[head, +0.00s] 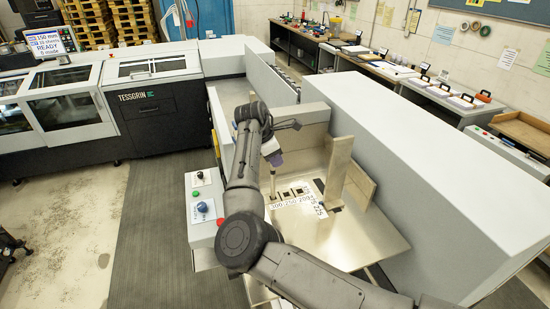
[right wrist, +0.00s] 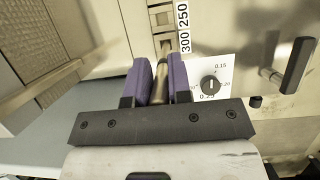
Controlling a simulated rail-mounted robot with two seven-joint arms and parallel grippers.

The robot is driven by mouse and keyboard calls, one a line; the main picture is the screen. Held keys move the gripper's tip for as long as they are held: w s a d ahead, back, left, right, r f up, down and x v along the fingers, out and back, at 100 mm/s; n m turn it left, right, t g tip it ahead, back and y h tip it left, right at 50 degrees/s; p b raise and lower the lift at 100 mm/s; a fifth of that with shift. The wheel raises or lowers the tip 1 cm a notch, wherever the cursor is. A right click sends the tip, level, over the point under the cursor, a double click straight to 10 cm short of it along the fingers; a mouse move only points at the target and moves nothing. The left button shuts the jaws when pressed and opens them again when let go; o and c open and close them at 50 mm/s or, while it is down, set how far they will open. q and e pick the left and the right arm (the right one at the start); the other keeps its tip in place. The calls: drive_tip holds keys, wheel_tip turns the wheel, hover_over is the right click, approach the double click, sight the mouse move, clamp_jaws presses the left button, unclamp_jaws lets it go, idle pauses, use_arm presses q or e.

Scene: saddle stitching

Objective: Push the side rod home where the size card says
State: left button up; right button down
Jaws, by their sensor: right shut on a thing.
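My right gripper (head: 273,160) is over the metal feeder table (head: 350,238), near its left side. In the right wrist view its purple fingers (right wrist: 160,76) are shut on a metal rod (right wrist: 158,84), whose far end points at the pale plate with slots. In the head view the rod (head: 273,184) hangs thin below the fingers. A strip marked 300 and 250 (right wrist: 184,28) runs beside the slots; in the head view the number strip (head: 291,201) lies on the table. Whether the rod tip is in a slot cannot be told. My left gripper is not in view.
A screen (head: 48,42) at the far left reads 150 mm and READY. An upright plate (head: 338,172) stands on the table to the gripper's right. A dial (right wrist: 209,85) and a black handle (right wrist: 293,68) are close by. A control box (head: 202,208) stands left.

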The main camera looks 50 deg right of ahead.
drive_tip(key=shift+f, duration=0.1)
drive_tip(key=c, duration=1.5)
unclamp_jaws()
drive_tip(key=shift+f, duration=0.15)
drive_tip(key=o, duration=0.4)
drive_tip(key=shift+o, duration=0.2)
drive_tip(key=b+v, duration=0.2)
drive_tip(key=v, duration=1)
